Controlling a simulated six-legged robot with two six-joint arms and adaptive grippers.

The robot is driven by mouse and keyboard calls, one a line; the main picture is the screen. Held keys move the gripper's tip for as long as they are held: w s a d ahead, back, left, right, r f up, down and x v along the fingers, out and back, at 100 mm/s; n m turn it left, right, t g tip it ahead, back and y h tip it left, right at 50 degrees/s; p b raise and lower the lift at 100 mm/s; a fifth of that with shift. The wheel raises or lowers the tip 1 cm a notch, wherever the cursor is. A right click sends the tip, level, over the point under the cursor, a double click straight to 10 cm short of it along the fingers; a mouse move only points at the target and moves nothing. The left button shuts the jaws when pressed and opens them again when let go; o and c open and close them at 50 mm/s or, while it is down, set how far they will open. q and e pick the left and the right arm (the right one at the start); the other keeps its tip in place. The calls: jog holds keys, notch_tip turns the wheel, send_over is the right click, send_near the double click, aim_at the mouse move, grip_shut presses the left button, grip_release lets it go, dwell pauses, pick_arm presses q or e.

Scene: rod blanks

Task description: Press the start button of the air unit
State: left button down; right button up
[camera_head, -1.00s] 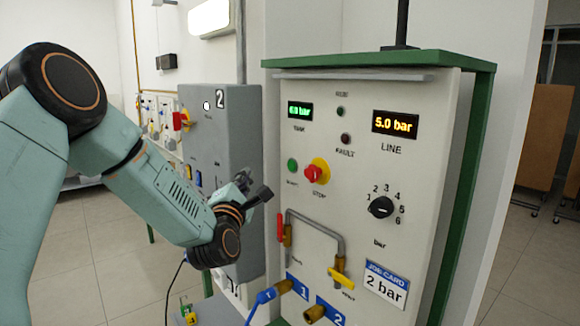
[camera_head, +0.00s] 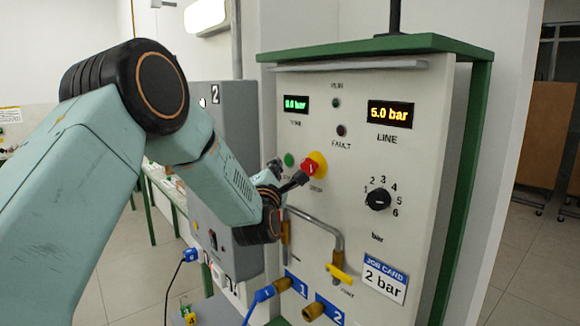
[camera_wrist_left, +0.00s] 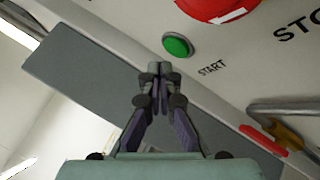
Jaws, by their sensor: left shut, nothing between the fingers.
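The air unit (camera_head: 420,160) is a pale panel in a green frame. Its green start button (camera_head: 289,160) is on the left of the panel, beside the red stop button (camera_head: 309,167) on a yellow base. In the left wrist view the start button (camera_wrist_left: 178,46) carries the label START below it, with the red stop button (camera_wrist_left: 222,8) above right. My left gripper (camera_head: 290,177) is shut and empty, close to the panel just below the start button. In the wrist view the closed fingertips (camera_wrist_left: 159,68) lie just below and left of the button, apart from it in the picture. My right gripper is out of view.
A line display (camera_head: 390,114) reads 5.0 bar, above a black selector knob (camera_head: 378,200). A job card (camera_head: 385,281) reads 2 bar. A bent metal pipe (camera_head: 325,228) with a yellow lever (camera_head: 340,275) stands out below the buttons. A grey cabinet (camera_head: 212,120) is to the left.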

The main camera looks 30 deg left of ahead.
pick_arm(q)
jog(key=shift+w+a, duration=0.15)
jog(key=shift+w, duration=0.05)
dwell(0.8)
jog(key=shift+w+d, duration=0.2)
jog(key=shift+s+a, duration=0.2)
jog(key=shift+w, duration=0.1)
